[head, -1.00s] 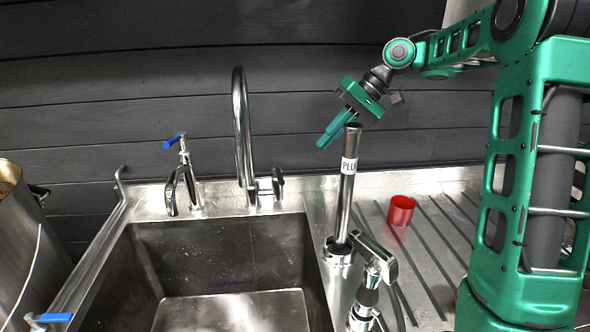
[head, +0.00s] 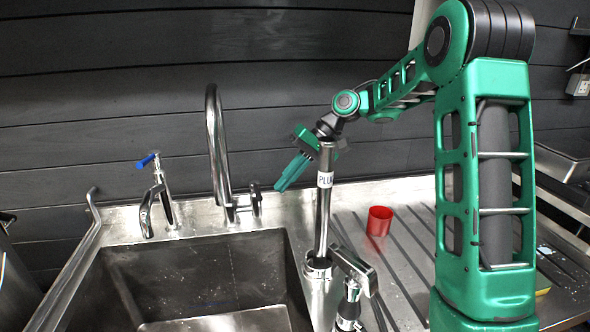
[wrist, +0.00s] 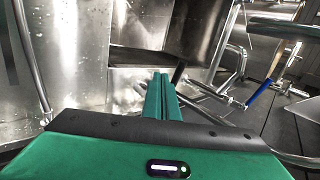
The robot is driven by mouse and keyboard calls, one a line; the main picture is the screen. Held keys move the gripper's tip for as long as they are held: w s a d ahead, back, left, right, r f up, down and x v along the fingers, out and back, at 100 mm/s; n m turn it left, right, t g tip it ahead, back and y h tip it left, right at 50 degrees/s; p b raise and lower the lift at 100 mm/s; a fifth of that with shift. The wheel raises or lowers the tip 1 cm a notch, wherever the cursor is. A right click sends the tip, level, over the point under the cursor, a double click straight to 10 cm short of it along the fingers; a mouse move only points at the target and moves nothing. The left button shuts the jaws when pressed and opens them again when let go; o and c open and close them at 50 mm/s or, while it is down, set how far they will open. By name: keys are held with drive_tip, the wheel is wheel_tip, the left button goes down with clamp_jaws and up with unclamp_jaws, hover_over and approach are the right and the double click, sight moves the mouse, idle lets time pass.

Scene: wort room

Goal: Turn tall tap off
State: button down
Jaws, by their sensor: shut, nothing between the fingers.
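The tall tap (head: 216,140) is a chrome gooseneck at the back of the sink. Its small lever handle (head: 256,199) stands upright at the right of its base. My gripper (head: 280,187) is shut and empty, its green fingers pointing down and left. In the head view the fingertips appear just right of the handle, with a small gap; depth is hard to judge. In the wrist view the shut fingers (wrist: 160,77) point toward shiny metal and chrome pipes, and a dark bar lies right beside the tips; I cannot tell whether it is the handle.
A blue-handled tap (head: 157,190) stands left of the tall tap. A chrome column labelled "PLU" (head: 323,205) rises close to my gripper, at the sink's right edge. A red cup (head: 379,221) stands on the ridged drainer. The sink basin (head: 200,280) looks empty.

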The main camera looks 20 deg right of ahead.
sight(257, 191)
drive_tip(key=shift+a+f, duration=0.2)
drive_tip(key=shift+a, duration=1.55)
